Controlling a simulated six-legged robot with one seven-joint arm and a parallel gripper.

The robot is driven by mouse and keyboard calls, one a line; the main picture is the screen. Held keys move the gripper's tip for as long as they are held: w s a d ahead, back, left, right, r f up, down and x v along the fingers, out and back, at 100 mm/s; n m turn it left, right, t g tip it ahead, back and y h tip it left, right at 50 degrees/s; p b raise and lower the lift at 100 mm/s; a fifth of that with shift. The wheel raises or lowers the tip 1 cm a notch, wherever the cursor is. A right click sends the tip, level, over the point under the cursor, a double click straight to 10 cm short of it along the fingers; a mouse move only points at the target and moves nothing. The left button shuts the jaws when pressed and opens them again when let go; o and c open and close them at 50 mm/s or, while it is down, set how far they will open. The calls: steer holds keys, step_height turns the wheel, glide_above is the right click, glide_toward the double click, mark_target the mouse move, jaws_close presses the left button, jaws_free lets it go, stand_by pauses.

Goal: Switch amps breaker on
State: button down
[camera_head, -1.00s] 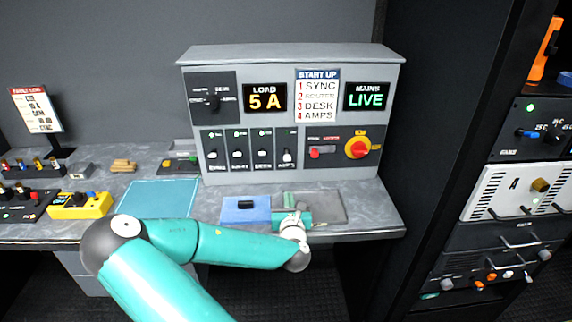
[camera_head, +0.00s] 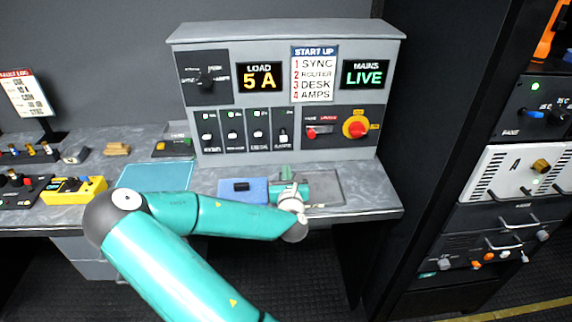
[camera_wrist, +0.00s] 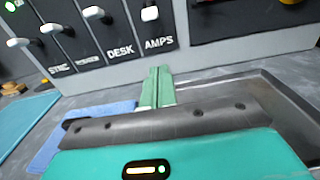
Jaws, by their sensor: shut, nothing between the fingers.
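The amps breaker (camera_head: 283,137) is the rightmost of the small levers on the grey panel. Its white lever sits lower than its neighbours, with no green lamp visible above it. In the wrist view the amps lever (camera_wrist: 150,13) is at the top, above the AMPS label. My gripper (camera_head: 287,173) is below the panel's breaker row, over the desk. In the wrist view its green fingers (camera_wrist: 158,70) are together and empty, pointing toward the panel below the AMPS label, apart from the lever.
Sync (camera_head: 208,138), router (camera_head: 232,136) and desk (camera_head: 258,135) breakers stand to the left with green lamps. A red-and-yellow rotary switch (camera_head: 355,127) is to the right. A blue block (camera_head: 243,190) and a grey tray (camera_head: 325,188) lie near my gripper.

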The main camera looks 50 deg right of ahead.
mark_target(284, 141)
steer(key=x, duration=0.8)
steer(key=shift+w+d, duration=0.2)
steer(key=shift+w, duration=0.1)
steer(key=r, duration=0.2)
steer(key=a+r, duration=0.1)
steer(key=shift+s+r, duration=0.35)
steer(key=shift+s, duration=0.05)
steer(key=shift+s+a+r+g+y, duration=0.1)
steer(key=shift+r+g+y, duration=0.3)
steer(key=shift+g+y, duration=0.15)
steer(key=shift+s+a+r+g+y, duration=0.15)
steer(key=shift+a+r+g+y, duration=0.05)
steer(key=shift+r+g+y, duration=0.75)
steer(key=shift+r, duration=0.65)
